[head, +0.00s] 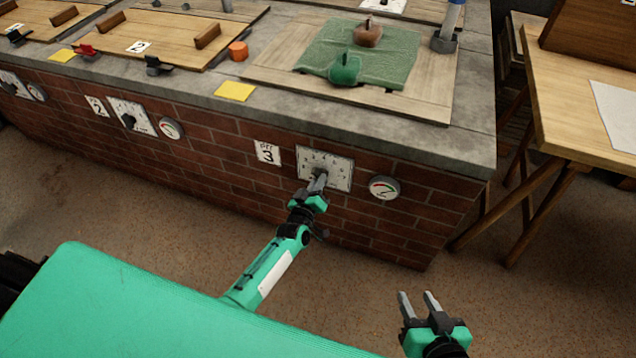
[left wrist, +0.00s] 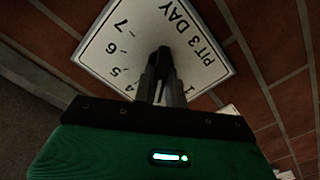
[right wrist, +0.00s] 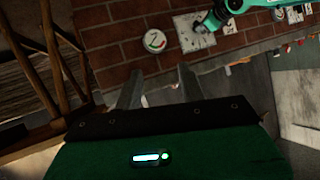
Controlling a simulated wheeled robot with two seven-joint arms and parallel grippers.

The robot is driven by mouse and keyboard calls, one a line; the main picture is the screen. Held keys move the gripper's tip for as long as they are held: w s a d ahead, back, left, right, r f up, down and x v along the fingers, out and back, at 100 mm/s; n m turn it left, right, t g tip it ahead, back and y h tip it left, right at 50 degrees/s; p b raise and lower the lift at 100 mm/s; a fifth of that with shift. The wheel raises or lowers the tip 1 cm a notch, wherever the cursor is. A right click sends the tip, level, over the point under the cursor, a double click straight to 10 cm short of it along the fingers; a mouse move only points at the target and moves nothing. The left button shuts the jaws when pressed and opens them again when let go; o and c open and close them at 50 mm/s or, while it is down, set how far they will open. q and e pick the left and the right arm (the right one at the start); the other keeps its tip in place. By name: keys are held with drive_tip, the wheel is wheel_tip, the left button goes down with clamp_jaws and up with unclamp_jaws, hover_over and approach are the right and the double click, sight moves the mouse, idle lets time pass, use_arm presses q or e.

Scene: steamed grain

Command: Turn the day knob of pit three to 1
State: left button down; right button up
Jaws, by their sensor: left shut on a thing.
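The white pit three day plate (head: 341,177) is on the brick front below the counter edge. In the left wrist view the plate (left wrist: 206,52) is seen tilted, with "PIT 3 DAY" and the numbers 5, 6 and 7 legible. Its dark day knob (left wrist: 161,58) sits mid-plate, largely hidden by my fingers, so its pointing direction cannot be told. My left gripper (head: 319,180) reaches the plate and is shut on the knob. My right gripper (head: 418,296) is open and empty, low in front of the wall, its fingers also showing in the right wrist view (right wrist: 160,88).
A round gauge (head: 384,188) is right of the plate and a "PIT 3" sign (head: 267,152) left of it. On the counter, a wooden lid (head: 433,100) bears a green cloth (head: 392,66) with two weights. A wooden table (head: 560,110) stands at right. Floor is clear around my right gripper.

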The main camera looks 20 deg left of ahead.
use_arm(q)
drive_tip(key=shift+f+n+b, duration=0.2)
drive_tip(key=shift+n+b, duration=1.5)
drive_tip(key=shift+n, duration=3.7)
use_arm(e)
drive_tip(key=w+r+t+y, duration=0.1)
drive_tip(key=w+r+t, duration=0.3)
drive_tip(key=r+t, duration=0.3)
drive_tip(key=shift+a+r+t+y, duration=0.3)
drive_tip(key=shift+r, duration=0.65)
use_arm(q)
drive_tip(key=shift+a, duration=0.1)
drive_tip(key=c, duration=1.4)
unclamp_jaws()
drive_tip(key=shift+c, duration=0.2)
